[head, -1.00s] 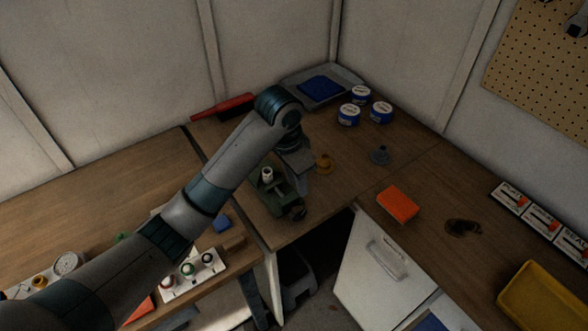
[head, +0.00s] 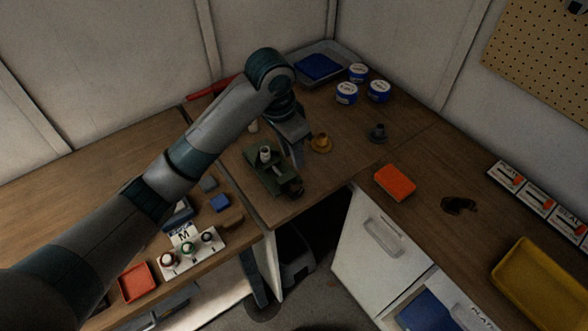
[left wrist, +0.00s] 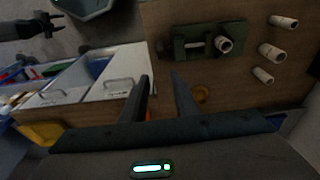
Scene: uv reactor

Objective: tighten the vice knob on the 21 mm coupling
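The green vice (head: 262,178) stands on the far bench near its front edge, with a white coupling (head: 265,153) upright in it. I cannot read the coupling's size. The vice's dark knob (head: 295,188) is at its front end; it also shows in the left wrist view (left wrist: 162,47). My left gripper (head: 299,163) points down just beside the vice, above and behind the knob. In the left wrist view its two fingers (left wrist: 160,80) are apart with nothing between them. My right gripper (left wrist: 48,24) shows small at the upper left there, its fingers apart, away from the bench.
Several loose white couplings (left wrist: 272,52) lie beyond the vice. A yellow flanged part (head: 320,143) and a grey one (head: 378,133) stand to its right, with blue-and-white tins (head: 347,93) behind. An orange block (head: 395,183) and yellow tray (head: 540,283) are on the right bench.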

